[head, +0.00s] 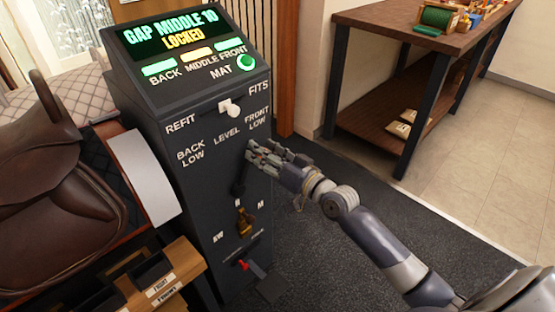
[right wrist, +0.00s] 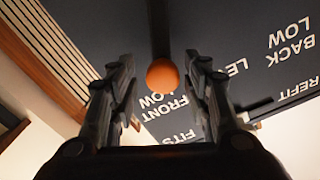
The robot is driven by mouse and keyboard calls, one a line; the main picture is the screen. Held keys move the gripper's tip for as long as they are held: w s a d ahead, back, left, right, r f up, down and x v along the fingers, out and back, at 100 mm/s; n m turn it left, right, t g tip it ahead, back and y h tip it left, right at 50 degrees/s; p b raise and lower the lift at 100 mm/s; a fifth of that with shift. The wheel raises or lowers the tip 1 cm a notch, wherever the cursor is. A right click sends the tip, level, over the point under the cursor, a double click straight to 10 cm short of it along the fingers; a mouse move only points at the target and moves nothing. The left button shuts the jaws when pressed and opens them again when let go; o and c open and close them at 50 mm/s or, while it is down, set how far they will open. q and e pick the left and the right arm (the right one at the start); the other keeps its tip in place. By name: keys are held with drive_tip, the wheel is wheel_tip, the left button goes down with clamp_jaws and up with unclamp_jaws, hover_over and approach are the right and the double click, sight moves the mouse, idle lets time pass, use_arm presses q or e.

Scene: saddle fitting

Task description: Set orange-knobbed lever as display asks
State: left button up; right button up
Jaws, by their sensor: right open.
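The dark console (head: 190,130) has a display (head: 170,35) reading "GAP MIDDLE 10" and "LOCKED". Below it, the BACK and FRONT lamps are green and the MIDDLE lamp is amber. The lever's orange knob (right wrist: 163,73) shows in the right wrist view, at the end of a dark shaft close to the FRONT LOW label. In the head view the dark lever shaft (head: 239,180) shows, but the knob is hidden at my gripper. My right gripper (head: 262,152) is open, its fingers on either side of the knob; contact cannot be told. My left gripper is out of view.
A white switch (head: 231,108) sits between REFIT and FITS. A brass-coloured selector (head: 245,222) and a red lever (head: 256,268) are lower on the console. A saddle (head: 60,180) stands at left. A wooden bench (head: 400,22) stands behind, with clear floor before it.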

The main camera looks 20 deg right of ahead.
drive_tip(key=v, duration=1.1)
drive_tip(key=shift+s, duration=0.25)
drive_tip(key=shift+d, duration=0.1)
drive_tip(key=s+a+f+n+g+h, duration=0.15)
drive_tip(key=s+f+g, duration=0.3)
drive_tip(key=f, duration=0.75)
drive_tip(key=s+a+f+g+h, duration=0.1)
drive_tip(key=s+f+g+h, duration=0.3)
drive_tip(key=f, duration=0.9)
drive_tip(key=s+a+f+n+g+y, duration=0.15)
drive_tip(key=s+f, duration=0.45)
drive_tip(key=f, duration=0.6)
drive_tip(key=s+a+f+g+h, duration=0.25)
drive_tip(key=s+f+g, duration=0.25)
drive_tip(key=s+f, duration=0.4)
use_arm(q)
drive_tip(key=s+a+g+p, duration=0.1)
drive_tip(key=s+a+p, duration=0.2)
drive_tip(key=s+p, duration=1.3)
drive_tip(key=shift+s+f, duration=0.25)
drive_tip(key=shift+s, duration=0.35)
use_arm(e)
drive_tip(key=s+d+g, duration=0.1)
drive_tip(key=s+d, duration=0.2)
drive_tip(key=s, duration=1.5)
drive_tip(key=shift+s+r+n, duration=0.3)
drive_tip(key=shift+s+r, duration=0.05)
